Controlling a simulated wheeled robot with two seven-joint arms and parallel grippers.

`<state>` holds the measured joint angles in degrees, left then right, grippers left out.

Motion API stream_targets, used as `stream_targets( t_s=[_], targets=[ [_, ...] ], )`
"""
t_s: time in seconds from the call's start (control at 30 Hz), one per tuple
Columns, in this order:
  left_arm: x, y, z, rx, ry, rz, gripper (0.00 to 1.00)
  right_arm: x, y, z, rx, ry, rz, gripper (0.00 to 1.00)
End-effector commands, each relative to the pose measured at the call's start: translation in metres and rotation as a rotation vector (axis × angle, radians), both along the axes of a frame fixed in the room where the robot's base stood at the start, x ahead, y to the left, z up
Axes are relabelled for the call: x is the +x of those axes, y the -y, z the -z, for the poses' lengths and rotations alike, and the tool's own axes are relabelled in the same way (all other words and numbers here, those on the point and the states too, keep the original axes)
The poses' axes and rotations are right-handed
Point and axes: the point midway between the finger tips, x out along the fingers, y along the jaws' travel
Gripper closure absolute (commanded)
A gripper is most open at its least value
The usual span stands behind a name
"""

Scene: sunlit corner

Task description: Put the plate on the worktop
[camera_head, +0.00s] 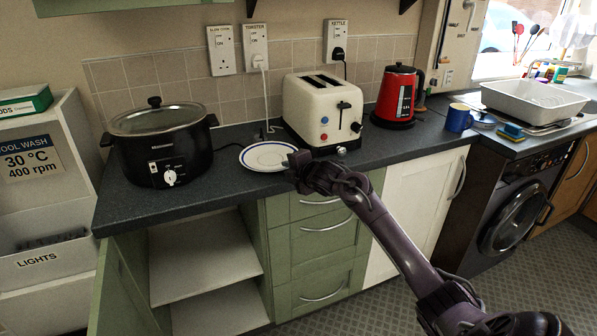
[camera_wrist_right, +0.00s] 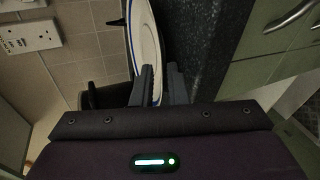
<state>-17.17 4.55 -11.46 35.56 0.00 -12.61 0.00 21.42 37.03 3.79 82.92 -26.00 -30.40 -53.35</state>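The plate (camera_head: 268,157) is white with a blue ring and a blue edge. It lies level over the dark worktop (camera_head: 215,185), between the slow cooker and the toaster; I cannot tell whether its underside touches the top. My right gripper (camera_head: 296,163) is at the plate's right edge. In the right wrist view, the plate (camera_wrist_right: 147,40) runs down between the two close-set fingers (camera_wrist_right: 159,85), which look shut on its rim. The contact itself is partly hidden. My left gripper is in neither view.
A black slow cooker (camera_head: 163,145) stands left of the plate, a cream toaster (camera_head: 322,110) behind right. A red kettle (camera_head: 397,95) and blue mug (camera_head: 458,118) stand further right. Below is an open cupboard (camera_head: 205,260). The worktop's front strip is clear.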

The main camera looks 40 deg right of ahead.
Motion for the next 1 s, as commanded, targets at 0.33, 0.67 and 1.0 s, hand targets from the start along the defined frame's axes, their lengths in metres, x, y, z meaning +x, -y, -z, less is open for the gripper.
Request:
stream_targets(
  t_s=[0.33, 0.67, 1.0],
  targets=[
    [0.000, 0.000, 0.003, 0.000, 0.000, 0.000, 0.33, -0.062, -0.006, -0.021, -0.006, -0.005, -0.002, 0.87],
    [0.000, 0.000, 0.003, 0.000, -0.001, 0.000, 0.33, -0.103, -0.011, -0.039, -0.003, -0.003, -0.001, 0.87],
    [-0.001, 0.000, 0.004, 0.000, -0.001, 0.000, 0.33, -0.106, -0.009, -0.026, 0.032, -0.020, 0.012, 0.87]
  ],
)
